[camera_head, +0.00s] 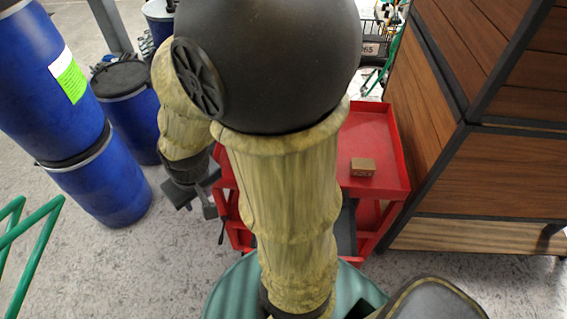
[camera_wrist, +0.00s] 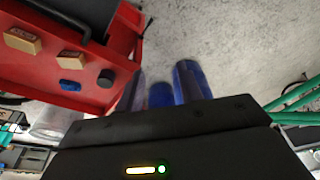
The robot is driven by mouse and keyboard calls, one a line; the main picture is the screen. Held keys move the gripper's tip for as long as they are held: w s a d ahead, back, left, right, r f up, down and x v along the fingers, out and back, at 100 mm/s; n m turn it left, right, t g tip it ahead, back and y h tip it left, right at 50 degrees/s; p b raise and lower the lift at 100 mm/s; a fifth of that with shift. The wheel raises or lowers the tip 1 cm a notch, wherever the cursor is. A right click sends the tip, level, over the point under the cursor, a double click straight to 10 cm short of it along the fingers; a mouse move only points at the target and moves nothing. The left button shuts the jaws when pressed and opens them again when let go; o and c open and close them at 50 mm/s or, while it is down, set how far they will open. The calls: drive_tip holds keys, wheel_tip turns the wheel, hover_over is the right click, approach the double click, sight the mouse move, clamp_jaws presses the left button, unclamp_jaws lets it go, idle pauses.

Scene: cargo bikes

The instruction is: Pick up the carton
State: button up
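A small brown carton (camera_head: 363,167) lies on the red cart's top (camera_head: 375,125), right of my arm in the head view. In the wrist view two tan cartons (camera_wrist: 22,40) (camera_wrist: 77,61) lie on the red cart top (camera_wrist: 40,75) at upper left. I cannot tell which of them is the one in the head view. My gripper (camera_head: 194,205) hangs left of the cart, apart from the cartons. Its fingers look spread and empty. My arm hides the cart's left part in the head view.
A blue object (camera_wrist: 69,88) and a black round object (camera_wrist: 106,78) share the cart top. Blue barrels (camera_head: 100,180) stand at left, beside a green rail (camera_head: 30,235). A wood-panelled structure (camera_head: 480,175) stands close right of the cart. Grey floor is open between barrels and cart.

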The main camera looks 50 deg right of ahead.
drive_tip(key=o, duration=0.8)
drive_tip(key=shift+w+d+f, duration=0.15)
drive_tip(key=shift+w+f, duration=0.1)
drive_tip(key=shift+f, duration=0.05)
drive_tip(key=shift+o, duration=0.2)
drive_tip(key=w+d+f+n+g+h+b, duration=0.2)
drive_tip(key=w+d+f+n+h, duration=0.4)
drive_tip(key=d+f, duration=0.4)
drive_tip(key=w+d+f+n+g+h+b, duration=0.3)
drive_tip(key=w+d+f+n+g+h, duration=0.2)
drive_tip(key=w+d+f, duration=0.4)
drive_tip(key=d+f+n+h, duration=0.1)
drive_tip(key=d+n, duration=0.1)
drive_tip(key=shift+d+f+n+h, duration=0.2)
drive_tip(key=shift+f+n+h, duration=0.1)
drive_tip(key=shift+n, duration=0.1)
drive_tip(key=p+x, duration=0.2)
drive_tip(key=x, duration=1)
drive_tip(key=shift+s, duration=0.15)
drive_tip(key=shift+d, duration=0.1)
